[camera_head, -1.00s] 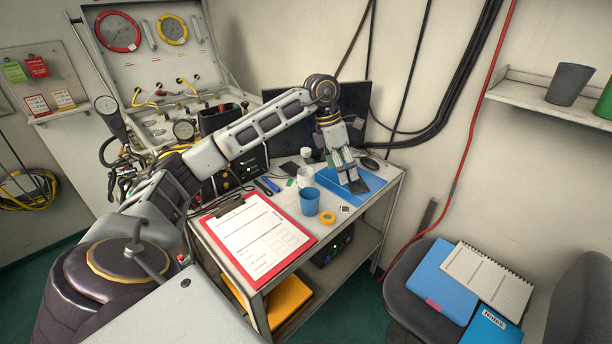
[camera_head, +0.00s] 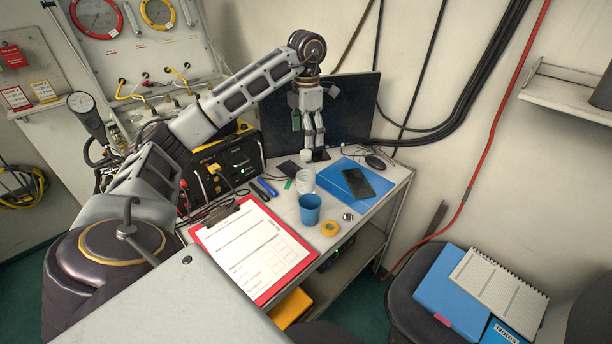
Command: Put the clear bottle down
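I cannot pick out the clear bottle with certainty. A small white cap-like top (camera_head: 306,157) shows on the desk, and whatever is under it is hard to make out. A pale, see-through cup-like vessel (camera_head: 305,181) stands upright just in front of it. My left gripper (camera_head: 315,152) points down in front of the monitor, close to the white top. My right gripper is not in view.
The desk (camera_head: 283,208) holds a blue cup (camera_head: 310,209), a yellow tape roll (camera_head: 330,228), a red clipboard (camera_head: 254,248) and a blue folder (camera_head: 336,176) with a black phone (camera_head: 354,182) on it. The monitor (camera_head: 345,108) stands behind. Free desk room is small.

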